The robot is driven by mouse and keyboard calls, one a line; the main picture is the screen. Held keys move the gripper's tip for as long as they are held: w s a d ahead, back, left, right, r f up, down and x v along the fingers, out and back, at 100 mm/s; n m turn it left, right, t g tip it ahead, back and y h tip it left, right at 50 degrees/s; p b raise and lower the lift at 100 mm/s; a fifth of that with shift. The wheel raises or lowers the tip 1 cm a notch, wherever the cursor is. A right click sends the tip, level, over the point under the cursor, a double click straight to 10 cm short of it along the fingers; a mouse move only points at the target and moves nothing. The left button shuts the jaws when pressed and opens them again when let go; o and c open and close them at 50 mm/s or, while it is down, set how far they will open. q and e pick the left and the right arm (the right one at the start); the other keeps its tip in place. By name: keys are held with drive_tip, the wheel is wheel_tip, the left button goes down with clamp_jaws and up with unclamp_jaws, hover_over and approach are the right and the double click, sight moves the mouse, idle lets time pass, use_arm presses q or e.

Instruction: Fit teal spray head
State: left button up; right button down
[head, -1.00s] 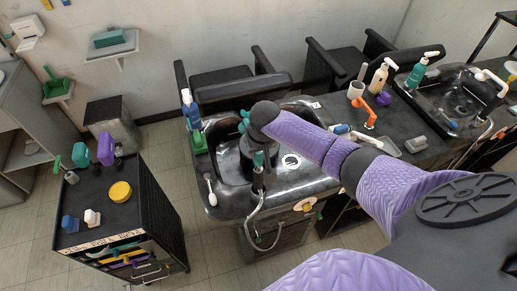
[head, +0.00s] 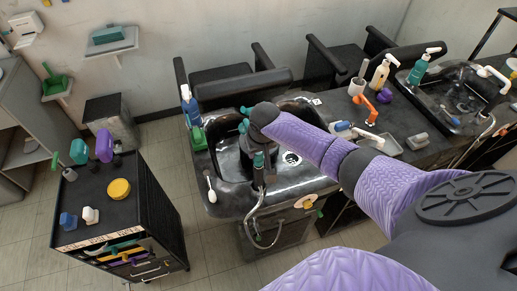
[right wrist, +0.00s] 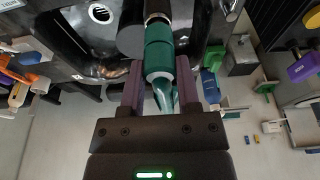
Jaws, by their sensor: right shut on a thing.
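The teal spray head (right wrist: 160,48) is a short teal cylinder with a pale ring at its lower end. It sits between the dark purple fingers of my right gripper (right wrist: 159,62), which is shut on it. Its far end meets a dark collar with a metal band (right wrist: 157,17); I cannot tell whether it is seated there. In the head view my right gripper (head: 261,150) points down over the left black basin, and the teal head (head: 259,159) shows just above a metal fitting and grey hose (head: 254,215). My left gripper is out of view.
The left basin (head: 229,165) has a white brush (head: 211,189) on its rim and a blue bottle (head: 190,105) behind. A tray (head: 385,145), an orange tool (head: 366,110) and pump bottles stand to the right. A black trolley (head: 120,215) stands left, with clear floor between.

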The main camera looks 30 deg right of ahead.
drive_tip(key=shift+f+b, duration=0.3)
drive_tip(key=shift+f, duration=0.15)
unclamp_jaws()
drive_tip(key=shift+r, duration=0.1)
idle(0.4)
drive_tip(key=p+v, duration=0.6)
drive_tip(key=p, duration=0.2)
idle(0.5)
drive_tip(key=p+v, duration=0.1)
drive_tip(key=v, duration=0.9)
